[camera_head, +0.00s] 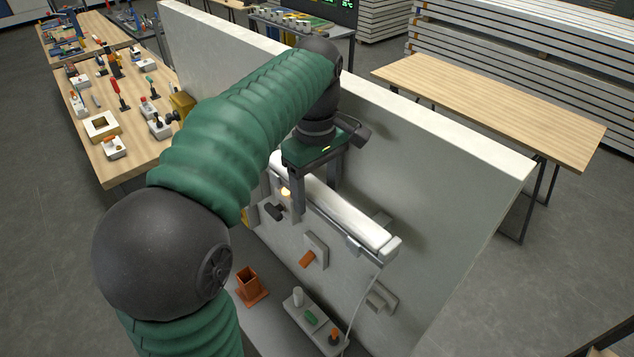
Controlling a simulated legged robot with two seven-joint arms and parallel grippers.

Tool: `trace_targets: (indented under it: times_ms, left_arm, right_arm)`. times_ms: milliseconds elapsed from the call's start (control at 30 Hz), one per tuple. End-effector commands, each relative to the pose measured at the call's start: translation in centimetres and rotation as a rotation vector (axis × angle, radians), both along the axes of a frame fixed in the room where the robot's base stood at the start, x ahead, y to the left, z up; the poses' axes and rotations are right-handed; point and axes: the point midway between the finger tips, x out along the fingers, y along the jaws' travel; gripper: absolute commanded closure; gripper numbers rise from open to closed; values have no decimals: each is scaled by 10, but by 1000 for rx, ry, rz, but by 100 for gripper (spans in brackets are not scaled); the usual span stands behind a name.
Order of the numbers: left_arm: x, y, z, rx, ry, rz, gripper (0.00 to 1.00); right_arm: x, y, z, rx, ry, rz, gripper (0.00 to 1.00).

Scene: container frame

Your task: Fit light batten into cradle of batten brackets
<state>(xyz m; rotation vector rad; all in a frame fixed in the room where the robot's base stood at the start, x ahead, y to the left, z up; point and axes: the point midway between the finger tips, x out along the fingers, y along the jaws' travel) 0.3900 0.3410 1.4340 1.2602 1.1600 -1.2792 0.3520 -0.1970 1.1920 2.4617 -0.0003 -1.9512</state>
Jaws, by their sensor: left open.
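The light batten (345,212) is a long white bar with a grey end cap, lying along the near face of the upright grey panel (430,175). A thin pale cable hangs from its right end. A grey metal edge runs along its lower front side; I cannot tell how much of this is bracket cradle or whether the batten is fully seated. My left gripper (317,188) is over the batten's left part, open, with one finger on each side of it. My right gripper is not in view.
Below the batten, the panel carries a fixture with an orange peg (308,259). An orange open box (250,285) and a grey tray (315,322) with small parts sit lower down. A cluttered wooden bench (137,150) is at left; a bare wooden table (495,105) stands behind the panel.

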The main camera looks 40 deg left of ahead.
Motion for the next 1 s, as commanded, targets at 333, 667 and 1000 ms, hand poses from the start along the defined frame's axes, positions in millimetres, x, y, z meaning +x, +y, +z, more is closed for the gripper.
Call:
trace_targets:
  times_ms: [333, 667, 1000]
  left_arm:
    - [3, 1, 71, 3, -5, -2, 35]
    - [3, 3, 159, 0, -1, 0, 35]
    - [2, 3, 167, 0, 1, 0, 35]
  right_arm:
    - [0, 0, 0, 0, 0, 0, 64]
    - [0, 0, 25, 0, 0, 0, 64]
    - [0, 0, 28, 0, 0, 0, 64]
